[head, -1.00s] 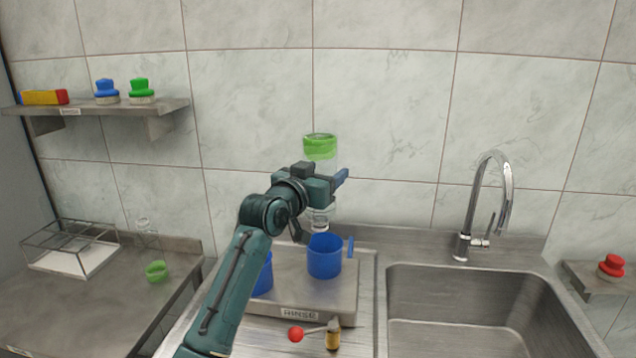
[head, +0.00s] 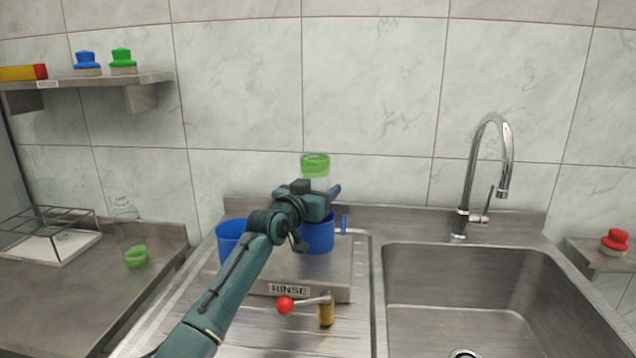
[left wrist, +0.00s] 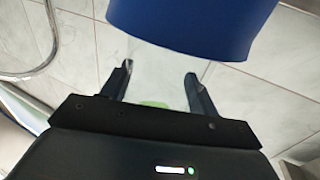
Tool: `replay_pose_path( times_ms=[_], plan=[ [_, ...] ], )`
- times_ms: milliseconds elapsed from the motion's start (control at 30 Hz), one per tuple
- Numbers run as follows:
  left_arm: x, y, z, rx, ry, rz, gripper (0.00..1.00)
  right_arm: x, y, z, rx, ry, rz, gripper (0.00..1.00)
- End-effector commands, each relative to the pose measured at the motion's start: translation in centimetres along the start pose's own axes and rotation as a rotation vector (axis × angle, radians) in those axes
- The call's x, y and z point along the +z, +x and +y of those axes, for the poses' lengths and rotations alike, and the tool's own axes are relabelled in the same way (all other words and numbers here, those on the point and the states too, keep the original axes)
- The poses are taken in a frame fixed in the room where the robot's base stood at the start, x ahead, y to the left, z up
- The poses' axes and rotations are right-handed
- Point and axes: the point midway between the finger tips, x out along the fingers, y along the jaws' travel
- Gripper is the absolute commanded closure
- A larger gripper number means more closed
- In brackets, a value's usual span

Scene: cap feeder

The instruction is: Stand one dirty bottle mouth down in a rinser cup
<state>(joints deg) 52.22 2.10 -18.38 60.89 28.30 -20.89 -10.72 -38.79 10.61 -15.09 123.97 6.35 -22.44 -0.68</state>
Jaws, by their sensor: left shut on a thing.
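A clear bottle with green at its upper end (head: 315,167) is held upside down by my left gripper (head: 326,197). The left wrist view shows the clear bottle (left wrist: 155,79) between the two fingers, with a blue cup (left wrist: 195,22) close by. In the head view the bottle is above or inside the right blue rinser cup (head: 317,238); its mouth is hidden behind the gripper and cup wall. A second blue cup (head: 230,238) stands to the left, partly behind my arm. Another clear bottle with green at its lower end (head: 128,232) stands on the left counter. My right gripper is not in view.
The cups sit on a steel base marked RINSE (head: 330,285). A lever with a red knob (head: 285,305) is in front. A wire rack (head: 50,240) is on the left counter. A sink (head: 470,290) and faucet (head: 480,170) are right.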

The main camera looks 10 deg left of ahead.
Motion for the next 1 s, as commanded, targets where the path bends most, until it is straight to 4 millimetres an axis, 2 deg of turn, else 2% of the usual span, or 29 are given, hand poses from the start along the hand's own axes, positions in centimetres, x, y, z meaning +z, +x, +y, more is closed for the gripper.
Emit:
replay_pose_path(
  times_ms=[267,1000],
  plan=[
    [0.3,0.0,0.0,0.000,0.000,0.001,0.61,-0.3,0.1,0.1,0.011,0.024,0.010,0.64],
    [1.3,0.0,0.0,0.000,0.000,0.000,0.61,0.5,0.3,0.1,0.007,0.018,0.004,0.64]
  ],
)
